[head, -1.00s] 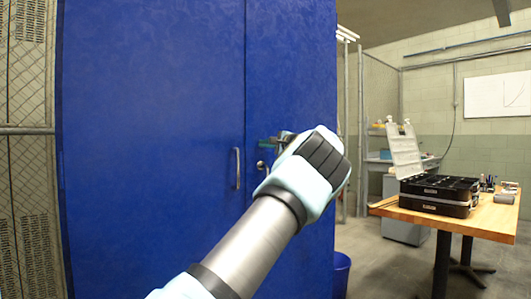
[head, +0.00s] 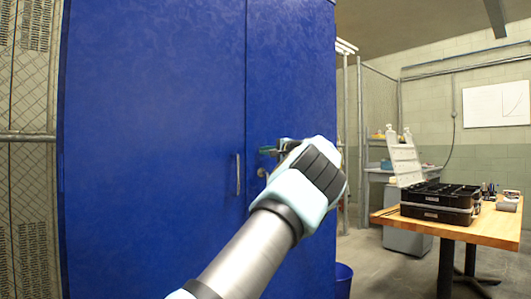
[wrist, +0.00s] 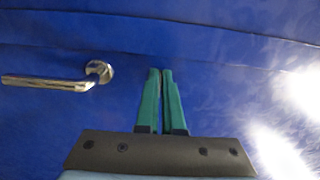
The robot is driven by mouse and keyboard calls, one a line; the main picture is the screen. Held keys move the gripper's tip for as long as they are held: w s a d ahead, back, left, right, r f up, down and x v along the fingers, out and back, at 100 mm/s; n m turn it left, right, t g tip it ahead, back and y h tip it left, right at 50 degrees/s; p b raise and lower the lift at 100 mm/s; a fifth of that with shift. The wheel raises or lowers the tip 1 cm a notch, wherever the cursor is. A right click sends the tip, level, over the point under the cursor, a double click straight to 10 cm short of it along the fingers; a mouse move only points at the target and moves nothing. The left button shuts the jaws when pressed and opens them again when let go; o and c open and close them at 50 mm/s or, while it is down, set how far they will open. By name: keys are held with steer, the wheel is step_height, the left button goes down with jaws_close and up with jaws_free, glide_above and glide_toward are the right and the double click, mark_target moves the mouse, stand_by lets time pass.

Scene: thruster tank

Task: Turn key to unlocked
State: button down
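A tall blue cabinet (head: 150,120) fills the left and middle of the head view. My gripper (head: 272,148) is at its right door, and its body covers part of that door. In the wrist view, the green fingers (wrist: 161,72) are almost together with only a thin slit between them, pointing at the blue surface. I see no key; if there is one at the fingertips, the fingers hide it. A chrome lever handle (wrist: 50,83) with a round base sits left of the fingers, apart from them; it also shows in the head view (head: 262,172).
A vertical pull handle (head: 238,174) is on the cabinet left of my gripper. A wooden table (head: 400,222) with an open black toolbox (head: 432,213) stands at the right. A blue bin (head: 343,278) is beside the cabinet. A wire mesh fence (head: 30,180) is at the left.

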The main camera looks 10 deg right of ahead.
steer(key=c, duration=1.1)
jaws_free()
steer(key=shift+o, duration=0.2)
steer(key=b+v, duration=0.2)
steer(key=v, duration=0.8)
steer(key=shift+s, duration=0.3)
steer(key=shift+d, duration=0.2)
